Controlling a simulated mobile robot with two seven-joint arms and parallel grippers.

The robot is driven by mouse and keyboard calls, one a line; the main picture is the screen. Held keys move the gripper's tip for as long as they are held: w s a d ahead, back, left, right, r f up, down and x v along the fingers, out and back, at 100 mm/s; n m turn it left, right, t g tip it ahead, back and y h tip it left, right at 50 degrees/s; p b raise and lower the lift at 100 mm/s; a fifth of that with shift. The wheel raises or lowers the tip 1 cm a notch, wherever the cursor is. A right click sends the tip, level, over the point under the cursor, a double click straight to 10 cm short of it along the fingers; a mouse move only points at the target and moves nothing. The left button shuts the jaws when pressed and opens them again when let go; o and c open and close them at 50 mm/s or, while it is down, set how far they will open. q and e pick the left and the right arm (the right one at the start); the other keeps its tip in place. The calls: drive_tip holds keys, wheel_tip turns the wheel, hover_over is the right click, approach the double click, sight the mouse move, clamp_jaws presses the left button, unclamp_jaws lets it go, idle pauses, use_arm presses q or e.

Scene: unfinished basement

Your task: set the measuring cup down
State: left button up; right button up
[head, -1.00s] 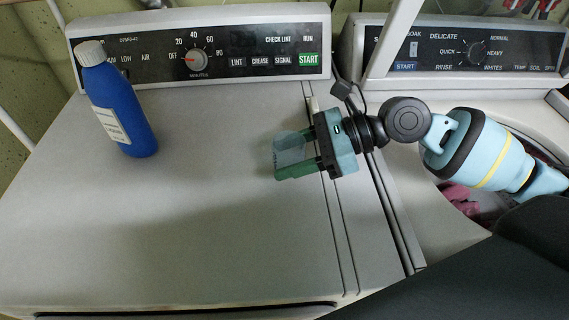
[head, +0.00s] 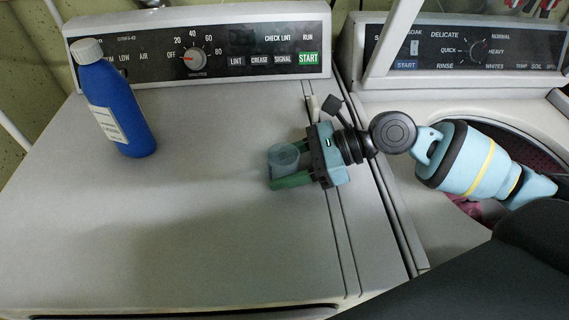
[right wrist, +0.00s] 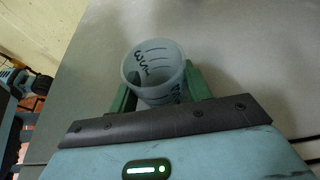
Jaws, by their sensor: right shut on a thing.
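The measuring cup (head: 282,158) is small, translucent and bluish, with dark markings that show in the right wrist view (right wrist: 152,62). My right gripper (head: 279,168) is shut on it, with a green finger on either side, over the right part of the dryer top (head: 190,230). The cup's open mouth faces the head camera. In the right wrist view the cup stands between the fingertips (right wrist: 161,86). I cannot tell whether its base touches the dryer top. My left gripper is not in view.
A blue bottle with a white cap (head: 118,105) stands at the back left of the dryer top. The dryer's control panel (head: 200,48) borders the back. An open washer (head: 440,245) is on the right. The middle and front of the dryer top are clear.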

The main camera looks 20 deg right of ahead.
drive_tip(key=o, duration=1)
drive_tip(key=shift+f, duration=0.1)
drive_tip(key=v, duration=1.1)
drive_tip(key=shift+b, duration=0.4)
drive_tip(key=shift+s+d+r, duration=0.2)
drive_tip(key=shift+d+r, duration=0.1)
drive_tip(key=shift+d, duration=0.15)
